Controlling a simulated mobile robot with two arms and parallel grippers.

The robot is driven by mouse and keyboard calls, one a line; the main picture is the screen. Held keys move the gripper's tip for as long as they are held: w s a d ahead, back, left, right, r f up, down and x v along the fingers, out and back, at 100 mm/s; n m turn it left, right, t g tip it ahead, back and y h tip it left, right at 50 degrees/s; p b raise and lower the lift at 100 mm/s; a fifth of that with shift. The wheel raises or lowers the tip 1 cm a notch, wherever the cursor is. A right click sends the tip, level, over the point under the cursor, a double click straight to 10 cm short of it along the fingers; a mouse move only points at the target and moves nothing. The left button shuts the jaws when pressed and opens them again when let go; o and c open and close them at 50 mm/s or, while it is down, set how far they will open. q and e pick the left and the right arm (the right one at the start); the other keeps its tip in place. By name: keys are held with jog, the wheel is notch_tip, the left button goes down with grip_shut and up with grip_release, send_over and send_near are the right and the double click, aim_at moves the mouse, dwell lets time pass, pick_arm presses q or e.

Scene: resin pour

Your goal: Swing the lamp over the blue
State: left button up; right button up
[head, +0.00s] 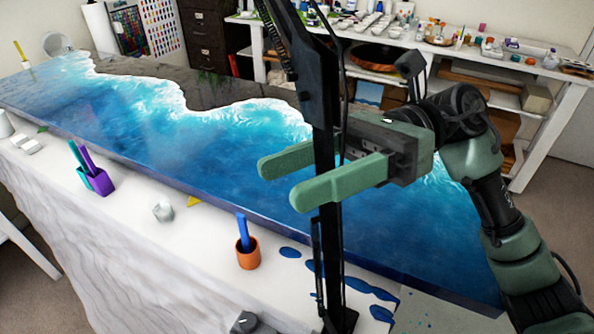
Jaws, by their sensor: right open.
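A black lamp arm (323,110) with cables and a spring stands upright at the table's near edge, bending left near the top. Its head is out of view above. The blue resin (250,160) covers the long slab, with white foam-like edges against a dark strip. My right gripper (275,183), with green fingers, comes in from the right over the blue. Its far finger passes behind the lamp arm and its near finger in front, so the arm stands between the open fingers. I cannot tell whether they touch it. My left gripper is not in view.
On the white-covered table's near side are a purple holder (100,181), a terracotta cup (247,255) with a blue stick, and blue spills (368,288). A white shelf unit (545,125) with bottles and a pan stands behind, beside a dark drawer cabinet (207,35).

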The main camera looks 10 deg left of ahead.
jog(key=b+v, duration=0.2)
jog(key=v, duration=0.5)
jog(key=shift+w+d, duration=0.1)
